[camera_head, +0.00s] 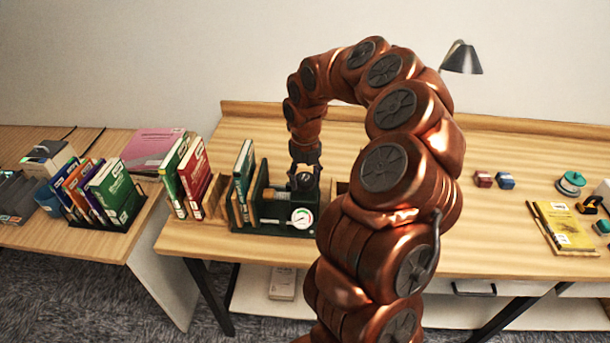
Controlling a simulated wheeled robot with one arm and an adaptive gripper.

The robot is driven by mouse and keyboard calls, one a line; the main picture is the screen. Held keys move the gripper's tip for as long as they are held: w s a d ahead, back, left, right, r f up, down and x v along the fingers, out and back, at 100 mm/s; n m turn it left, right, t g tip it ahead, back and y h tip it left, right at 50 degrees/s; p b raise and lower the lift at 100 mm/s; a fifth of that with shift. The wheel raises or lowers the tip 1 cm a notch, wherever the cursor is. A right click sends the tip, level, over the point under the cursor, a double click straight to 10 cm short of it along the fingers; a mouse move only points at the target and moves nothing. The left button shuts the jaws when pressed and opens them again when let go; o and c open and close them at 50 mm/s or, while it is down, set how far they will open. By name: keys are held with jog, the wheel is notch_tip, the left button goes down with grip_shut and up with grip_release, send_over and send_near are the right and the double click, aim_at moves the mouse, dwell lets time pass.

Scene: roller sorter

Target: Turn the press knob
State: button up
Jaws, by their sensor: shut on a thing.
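The press (262,226) is a dark green frame near the left end of the wooden table. It has wooden plates and a green book (243,168) upright at its left side. A brass-coloured spindle (270,193) runs across it, and a round white gauge (302,218) sits at its front right. My gripper (304,183) points down at the right end of the press, shut on the press knob. The knob itself is mostly hidden by the fingers, so its angle cannot be read.
My arm arches over the table and hides its middle. Books (193,167) stand left of the press. The left table (80,237) holds racked books. Two small boxes (505,180), a yellow book (561,228) and a lamp (461,58) are on the right. Table space at the back is clear.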

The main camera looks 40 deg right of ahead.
aim_at(304, 177)
dwell(0.3)
jog(key=o, duration=1.2)
jog(key=shift+c, duration=0.2)
jog(key=shift+w+a+r, duration=0.1)
jog(key=shift+w+r, duration=0.05)
jog(key=shift+r, duration=4.4)
notch_tip(304, 177, up, 3)
jog(key=shift+f, duration=0.1)
